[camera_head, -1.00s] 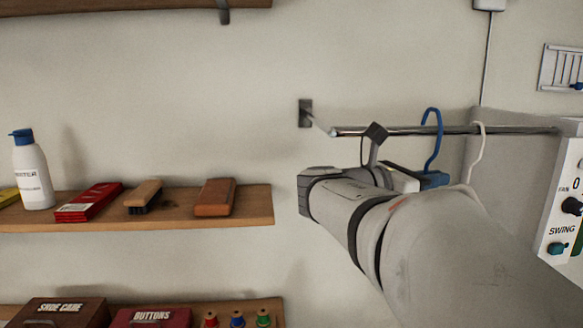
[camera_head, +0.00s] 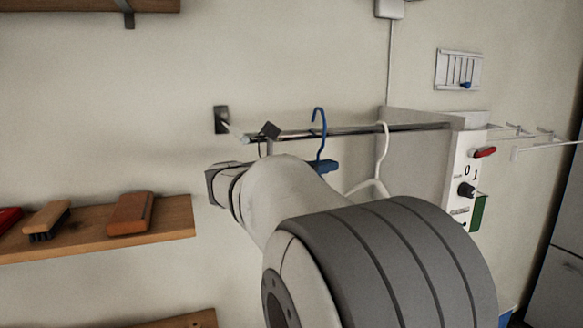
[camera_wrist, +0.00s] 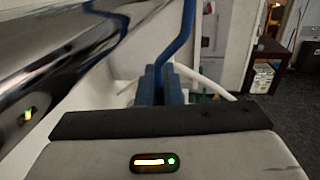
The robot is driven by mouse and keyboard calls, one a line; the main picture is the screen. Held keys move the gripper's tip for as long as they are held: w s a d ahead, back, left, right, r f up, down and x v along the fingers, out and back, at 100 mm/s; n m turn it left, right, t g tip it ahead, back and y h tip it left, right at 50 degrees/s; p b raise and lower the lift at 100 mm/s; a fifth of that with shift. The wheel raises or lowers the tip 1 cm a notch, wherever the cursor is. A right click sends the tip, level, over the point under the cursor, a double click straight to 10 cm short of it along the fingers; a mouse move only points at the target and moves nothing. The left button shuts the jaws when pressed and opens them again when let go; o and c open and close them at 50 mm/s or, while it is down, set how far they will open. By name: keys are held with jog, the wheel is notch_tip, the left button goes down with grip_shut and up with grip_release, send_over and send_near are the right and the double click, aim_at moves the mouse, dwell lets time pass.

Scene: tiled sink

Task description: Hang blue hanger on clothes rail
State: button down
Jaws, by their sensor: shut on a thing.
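The blue hanger (camera_head: 323,143) is upright in the head view, its hook curling above the clothes rail (camera_head: 352,131) and its neck crossing in front of it. I cannot tell whether the hook rests on the rail. In the wrist view the hanger's neck (camera_wrist: 177,45) rises out of the top of the frame, to the right of the shiny rail (camera_wrist: 60,65). My gripper (camera_wrist: 163,98) is shut on the hanger just below its neck. My own arm hides most of the gripper and the hanger's lower part in the head view.
A white hanger (camera_head: 382,160) hangs on the rail to the right of the blue one. A control panel (camera_head: 465,180) stands at the rail's right end. A shelf (camera_head: 170,222) with brushes is at the left. A dark bracket (camera_head: 221,120) is on the wall.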

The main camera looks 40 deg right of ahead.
jog(key=shift+w+d+f+b, duration=0.1)
jog(key=shift+w+f+b, duration=0.15)
jog(key=shift+f+b, duration=0.35)
jog(key=shift+w+f+b, duration=0.2)
jog(key=shift+f+b, duration=0.1)
jog(key=shift+f, duration=0.55)
jog(key=c, duration=1.5)
grip_release()
jog(key=a+b, duration=0.1)
jog(key=a, duration=0.7)
jog(key=shift+w, duration=0.15)
